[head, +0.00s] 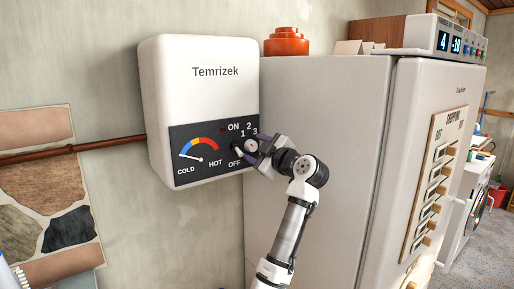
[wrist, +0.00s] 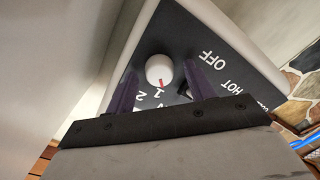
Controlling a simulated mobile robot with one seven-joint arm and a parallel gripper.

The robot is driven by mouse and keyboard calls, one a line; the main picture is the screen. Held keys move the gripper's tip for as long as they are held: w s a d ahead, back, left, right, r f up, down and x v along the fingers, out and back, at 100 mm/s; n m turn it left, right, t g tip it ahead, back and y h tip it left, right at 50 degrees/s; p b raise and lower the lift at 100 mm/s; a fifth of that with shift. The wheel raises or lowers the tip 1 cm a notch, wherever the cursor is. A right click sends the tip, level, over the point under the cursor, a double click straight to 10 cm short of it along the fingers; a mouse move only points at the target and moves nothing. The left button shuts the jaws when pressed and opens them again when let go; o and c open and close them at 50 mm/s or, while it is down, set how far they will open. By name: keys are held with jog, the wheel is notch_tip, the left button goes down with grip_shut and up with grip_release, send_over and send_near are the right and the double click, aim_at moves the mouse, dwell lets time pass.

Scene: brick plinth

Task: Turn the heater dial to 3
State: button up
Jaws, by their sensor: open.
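The white heater (head: 195,85) labelled Temrizek hangs on the wall, with a dark panel on its lower front. Its round white dial (head: 250,145) sits at the panel's right, below the numbers 1, 2 and 3. In the wrist view, the dial (wrist: 158,68) shows a red mark pointing at about 1. The 3 is hidden there. My gripper (head: 254,149) is at the dial. In the wrist view, my gripper (wrist: 160,76) is open, with one purple finger on each side of the dial. I cannot tell whether the fingers touch it.
A gauge (head: 199,150) from COLD to HOT and a small switch (head: 237,150) by ON/OFF are left of the dial. A tall grey cabinet (head: 315,120) stands close on the right, with an orange object (head: 287,42) on top. A pipe (head: 75,148) runs along the wall at left.

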jog(key=shift+c, duration=0.2)
jog(key=c, duration=0.9)
jog(key=shift+c, duration=0.2)
jog(key=shift+f+m, duration=0.1)
jog(key=shift+m, duration=0.2)
jog(key=m+b, duration=0.1)
jog(key=m, duration=0.2)
jog(key=shift+m+b, duration=0.3)
jog(key=shift+b, duration=0.1)
jog(key=m, duration=0.4)
jog(key=shift+m, duration=0.3)
jog(key=m, duration=0.4)
jog(key=shift+m, duration=0.3)
jog(key=shift+m+p, duration=0.35)
jog(key=shift+m, duration=1.85)
